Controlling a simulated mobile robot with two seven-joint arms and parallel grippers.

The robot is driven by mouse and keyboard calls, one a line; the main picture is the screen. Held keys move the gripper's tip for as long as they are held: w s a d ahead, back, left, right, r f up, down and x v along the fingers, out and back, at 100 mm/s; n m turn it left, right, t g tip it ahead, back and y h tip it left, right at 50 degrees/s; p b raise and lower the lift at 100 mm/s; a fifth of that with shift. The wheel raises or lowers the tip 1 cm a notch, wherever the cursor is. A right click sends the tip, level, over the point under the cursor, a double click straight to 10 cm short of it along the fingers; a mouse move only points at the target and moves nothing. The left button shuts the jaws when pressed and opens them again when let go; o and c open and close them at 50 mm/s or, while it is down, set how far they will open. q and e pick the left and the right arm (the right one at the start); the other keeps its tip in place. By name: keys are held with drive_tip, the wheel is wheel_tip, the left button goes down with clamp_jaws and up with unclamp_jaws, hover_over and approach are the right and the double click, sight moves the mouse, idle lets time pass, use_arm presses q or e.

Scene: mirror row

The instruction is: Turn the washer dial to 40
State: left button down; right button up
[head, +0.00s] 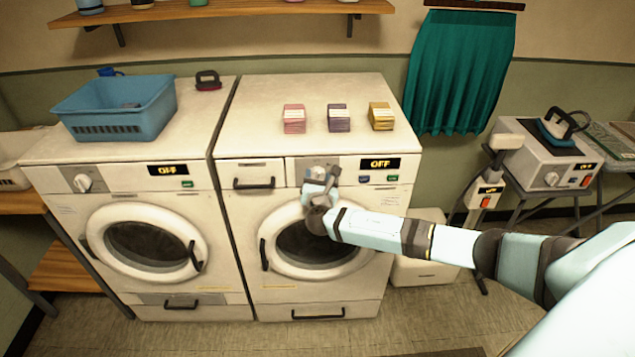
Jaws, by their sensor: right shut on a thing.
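The right-hand washer (238,214) is a white front-loader with its round door shut and a display (381,163) reading OFF. Its dial (318,172) sits on the control panel left of the display. My right gripper (320,180) is at that dial, shut on it, and covers its lower part. The dial's pointer setting and any numbers are too small to read. My left gripper is not in view.
A blue basket (115,115) and a dark-handled red item (208,82) are on the left machine. Pink (294,119), purple (339,118) and yellow (381,116) boxes stand on the right washer. A steam-iron station (540,160) stands at right. Floor in front is clear.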

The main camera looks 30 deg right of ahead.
drive_tip(key=m+b, duration=0.4)
drive_tip(key=m, duration=0.1)
drive_tip(key=m+b, duration=0.2)
drive_tip(key=shift+s+d+f, duration=0.1)
drive_tip(key=shift+f, duration=0.25)
drive_tip(key=m+b, duration=0.2)
drive_tip(key=m, duration=0.1)
drive_tip(key=shift+b, duration=0.35)
drive_tip(key=m+b, duration=0.3)
drive_tip(key=m, duration=0.1)
drive_tip(key=shift+f+b, duration=0.1)
drive_tip(key=shift+b, duration=0.25)
drive_tip(key=shift+d+m, duration=0.1)
drive_tip(key=shift+m, duration=0.5)
drive_tip(key=shift+m+b, duration=0.5)
drive_tip(key=shift+b, duration=0.15)
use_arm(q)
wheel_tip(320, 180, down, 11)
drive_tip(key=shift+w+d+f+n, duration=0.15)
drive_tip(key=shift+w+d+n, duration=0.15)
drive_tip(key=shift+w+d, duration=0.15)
use_arm(e)
drive_tip(key=shift+m, duration=0.4)
use_arm(q)
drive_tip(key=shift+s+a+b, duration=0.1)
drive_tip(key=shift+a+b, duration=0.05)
drive_tip(key=shift+b, duration=0.15)
use_arm(e)
drive_tip(key=shift+r, duration=0.2)
